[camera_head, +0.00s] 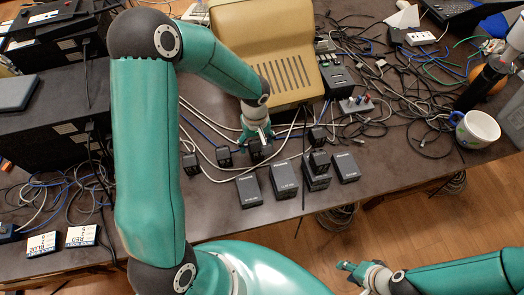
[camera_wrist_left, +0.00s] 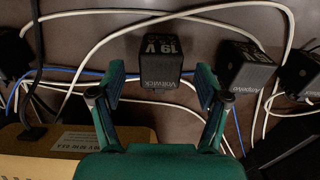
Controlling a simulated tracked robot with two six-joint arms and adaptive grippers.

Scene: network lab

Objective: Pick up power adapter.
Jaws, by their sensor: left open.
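Several small black power adapters stand on the dark table. One adapter (camera_head: 255,151) is right at my left gripper (camera_head: 257,141) in the head view, partly hidden by it. In the left wrist view, a black adapter marked "19 V" (camera_wrist_left: 162,55) lies ahead between the two open fingers, with gaps on both sides. Another adapter (camera_wrist_left: 246,68) is to its right in that view, outside the fingers. In the head view, more adapters (camera_head: 224,157) (camera_head: 190,164) stand left of the gripper. My right gripper (camera_head: 352,270) is low at the right, empty, off the table's front edge.
Larger black boxes (camera_head: 249,190) stand in front of the adapters. A beige case (camera_head: 268,45) is just behind my left gripper. White and blue cables run around the adapters. A white mug (camera_head: 476,130) stands at the right.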

